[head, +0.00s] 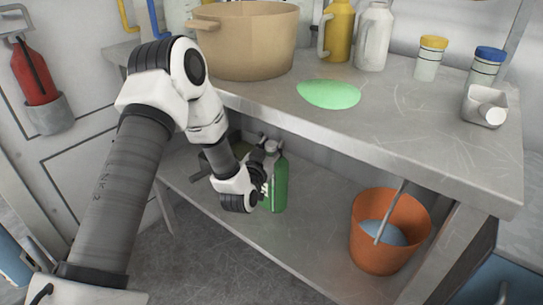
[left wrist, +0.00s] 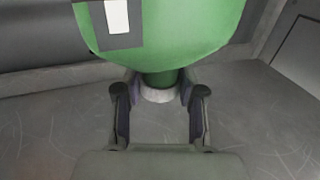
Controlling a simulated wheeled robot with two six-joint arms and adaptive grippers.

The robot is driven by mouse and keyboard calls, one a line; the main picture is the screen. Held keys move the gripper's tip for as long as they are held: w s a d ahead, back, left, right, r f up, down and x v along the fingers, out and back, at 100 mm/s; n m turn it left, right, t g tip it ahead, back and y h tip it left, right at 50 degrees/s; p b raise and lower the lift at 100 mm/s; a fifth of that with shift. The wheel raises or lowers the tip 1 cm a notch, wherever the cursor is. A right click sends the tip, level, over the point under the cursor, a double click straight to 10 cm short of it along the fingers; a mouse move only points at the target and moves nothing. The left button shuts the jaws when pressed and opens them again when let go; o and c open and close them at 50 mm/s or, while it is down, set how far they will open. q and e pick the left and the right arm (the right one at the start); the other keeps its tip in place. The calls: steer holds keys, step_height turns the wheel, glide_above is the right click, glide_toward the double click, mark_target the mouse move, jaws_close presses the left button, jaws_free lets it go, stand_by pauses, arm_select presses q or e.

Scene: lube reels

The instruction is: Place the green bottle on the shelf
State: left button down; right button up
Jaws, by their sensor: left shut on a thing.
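The green bottle (head: 280,185) stands upright with a grey top in the head view, in the space between the tabletop and the lower shelf (head: 315,245). My left gripper (head: 264,186) is shut on it from the left side. In the left wrist view the green bottle (left wrist: 165,25) fills the top, with a dark label and white patch. Its narrower end and a pale ring show between the fingers of my left gripper (left wrist: 160,105). I cannot tell whether the bottle's base touches the shelf. My right gripper is not in view.
An orange bucket (head: 383,255) with a stick in it stands on the shelf at the right. The metal tabletop (head: 420,120) overhangs the bottle and carries a tan pot (head: 255,45), a flat green oval (head: 328,94), jugs and jars. Shelf between bottle and bucket is clear.

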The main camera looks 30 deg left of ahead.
arm_select(q)
step_height(320, 180, down, 3)
steer(key=shift+w+r+b, duration=0.1)
steer(key=shift+r+b, duration=0.1)
steer(key=shift+b, duration=0.15)
steer(key=shift+r, duration=0.15)
steer(key=c, duration=0.7)
jaws_free()
steer(key=p+v, duration=0.2)
steer(key=v, duration=1)
